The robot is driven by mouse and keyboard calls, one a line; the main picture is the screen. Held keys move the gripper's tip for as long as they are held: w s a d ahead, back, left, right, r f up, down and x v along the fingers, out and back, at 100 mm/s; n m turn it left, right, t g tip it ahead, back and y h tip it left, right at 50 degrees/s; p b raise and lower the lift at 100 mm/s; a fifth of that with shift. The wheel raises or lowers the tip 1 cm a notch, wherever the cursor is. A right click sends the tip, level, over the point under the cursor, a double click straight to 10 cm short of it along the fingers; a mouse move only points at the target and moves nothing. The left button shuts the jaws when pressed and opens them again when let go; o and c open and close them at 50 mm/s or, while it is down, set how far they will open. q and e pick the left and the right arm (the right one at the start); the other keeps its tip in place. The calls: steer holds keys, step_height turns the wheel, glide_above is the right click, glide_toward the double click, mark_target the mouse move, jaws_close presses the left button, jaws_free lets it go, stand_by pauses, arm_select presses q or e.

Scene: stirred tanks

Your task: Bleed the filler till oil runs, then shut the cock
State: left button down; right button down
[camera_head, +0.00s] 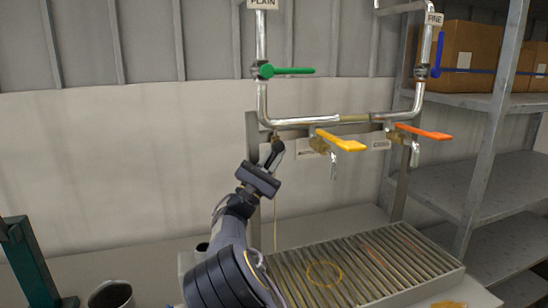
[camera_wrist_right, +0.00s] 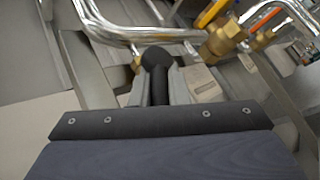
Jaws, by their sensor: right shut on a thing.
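My right gripper (camera_head: 273,156) is shut on a small black-knobbed lever (camera_wrist_right: 157,64) below the left end of the silver pipe (camera_head: 300,122). The fingers hide most of the cock it belongs to. A thin yellowish vertical line (camera_head: 275,225) hangs below the gripper towards the slatted tray; it looks like a thread of oil. The green lever (camera_head: 292,71) lies crosswise on the PLAIN pipe. The blue lever (camera_head: 437,55) stands along the FINE pipe. The yellow lever (camera_head: 341,140) and orange lever (camera_head: 424,132) stick out from brass valves with spouts. My left gripper is out of view.
A slatted metal tray (camera_head: 436,262) with a yellow ring (camera_head: 325,273) on its slats lies below the pipes. A dark cup (camera_head: 110,293) stands at the lower left. Shelves (camera_head: 470,169) with cardboard boxes (camera_head: 471,50) stand at the right.

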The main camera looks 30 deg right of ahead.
steer(key=c, duration=1.4)
jaws_free()
steer(key=shift+r, duration=0.1)
